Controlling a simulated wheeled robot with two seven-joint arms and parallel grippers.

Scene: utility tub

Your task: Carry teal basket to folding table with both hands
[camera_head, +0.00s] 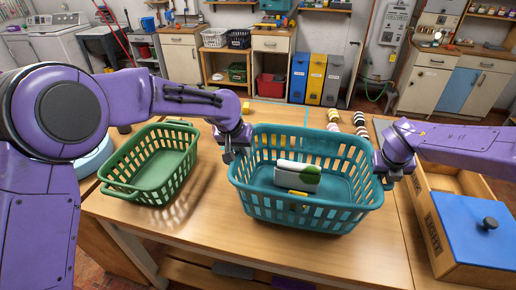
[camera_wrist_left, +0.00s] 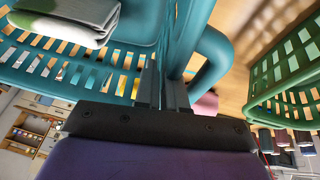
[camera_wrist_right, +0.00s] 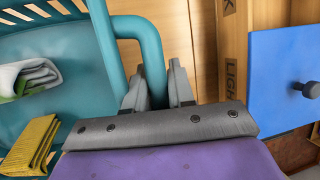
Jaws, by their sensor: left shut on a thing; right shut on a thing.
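The teal basket (camera_head: 335,205) is in the middle of the head view, over the wooden table (camera_head: 190,222). It looks about level; I cannot tell whether its base touches the tabletop. Inside lie a folded white-and-green cloth (camera_head: 297,177) and a yellow item (camera_wrist_right: 32,143). My right gripper (camera_head: 386,180) is shut on the right handle, whose teal tube shows in the right wrist view (camera_wrist_right: 150,45). I cannot tell which surface is the folding table.
A green basket (camera_head: 150,165) stands close on the left. A wooden box (camera_head: 428,215) with a blue panel (camera_head: 475,232) is close on the right. Coloured bins (camera_head: 316,78) stand farther back.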

